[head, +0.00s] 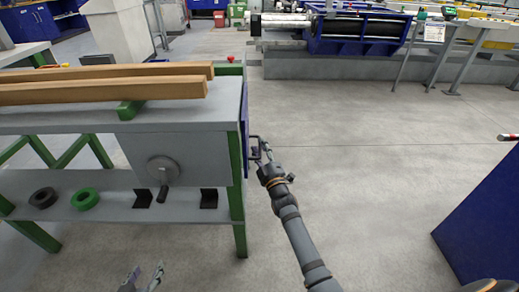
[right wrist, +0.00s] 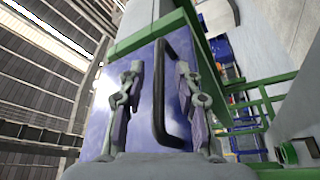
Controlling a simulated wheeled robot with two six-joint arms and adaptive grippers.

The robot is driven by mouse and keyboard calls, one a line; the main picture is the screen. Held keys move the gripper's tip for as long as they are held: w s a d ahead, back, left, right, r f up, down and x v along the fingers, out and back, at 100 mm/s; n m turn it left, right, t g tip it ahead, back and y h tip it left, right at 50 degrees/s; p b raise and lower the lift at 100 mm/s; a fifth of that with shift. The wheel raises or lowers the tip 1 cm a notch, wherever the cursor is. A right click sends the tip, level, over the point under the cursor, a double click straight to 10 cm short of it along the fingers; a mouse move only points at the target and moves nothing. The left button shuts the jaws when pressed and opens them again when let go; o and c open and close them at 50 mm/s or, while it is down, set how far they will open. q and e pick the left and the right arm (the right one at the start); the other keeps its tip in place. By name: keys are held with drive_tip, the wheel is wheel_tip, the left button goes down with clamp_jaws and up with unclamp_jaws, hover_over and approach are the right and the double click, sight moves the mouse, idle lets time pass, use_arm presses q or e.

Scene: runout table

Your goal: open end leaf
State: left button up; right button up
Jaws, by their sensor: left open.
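The end leaf is a blue panel (head: 245,120) hanging down at the right end of the runout table (head: 190,148), seen almost edge-on in the head view. It fills the middle of the right wrist view (right wrist: 100,112). Its black bar handle (right wrist: 158,92) stands between the two fingers of my right gripper (head: 262,154). The fingers are apart, one on each side of the handle, with gaps showing; contact is not visible. My left gripper (head: 142,277) is open and empty at the bottom of the head view, in front of the table.
Two wooden beams (head: 110,89) lie on the tabletop. The lower shelf holds a black ring (head: 43,198), a green ring (head: 85,198) and black angle pieces (head: 209,198). Open floor lies right of the table; a blue box-like body (head: 485,220) stands at the right edge.

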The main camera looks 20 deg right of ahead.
drive_tip(key=shift+w, duration=0.2)
drive_tip(key=shift+c, duration=0.4)
clamp_jaws()
